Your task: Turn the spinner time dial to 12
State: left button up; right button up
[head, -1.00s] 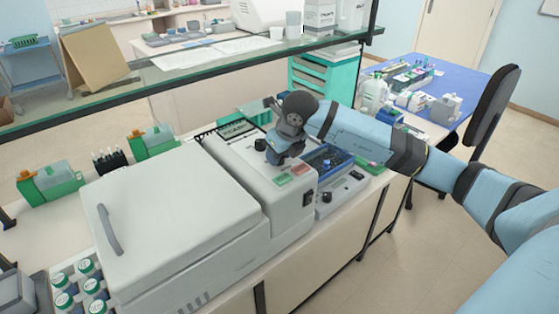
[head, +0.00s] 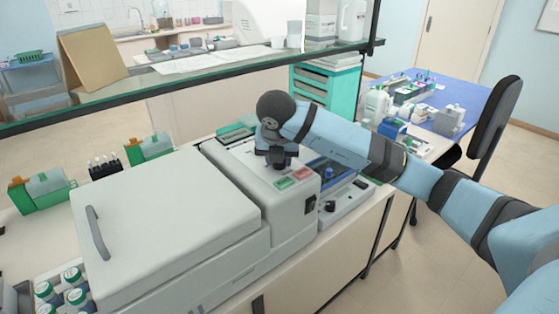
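The spinner (head: 180,220) is a large white machine with a closed lid and a dark handle. Its raised control panel (head: 235,168) is on the right, with a green button (head: 284,183) and a red button (head: 302,173). My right gripper (head: 277,164) points down over this panel, just behind the buttons. The time dial cannot be made out; the gripper and wrist cover that part of the panel. The fingertips are small and dark, so I cannot tell whether they are open or touch a dial. My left gripper is not in view.
A smaller device with a black knob (head: 330,206) and blue top stands right of the spinner, under my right forearm. A glass shelf (head: 200,75) crosses behind.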

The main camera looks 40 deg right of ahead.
jog(key=shift+m, duration=0.6)
jog(key=o, duration=0.9)
jog(key=p+v, duration=0.2)
jog(key=v, duration=1.1)
jog(key=shift+a+r, duration=0.25)
jog(key=shift+r, duration=0.15)
jog(key=shift+w, duration=0.1)
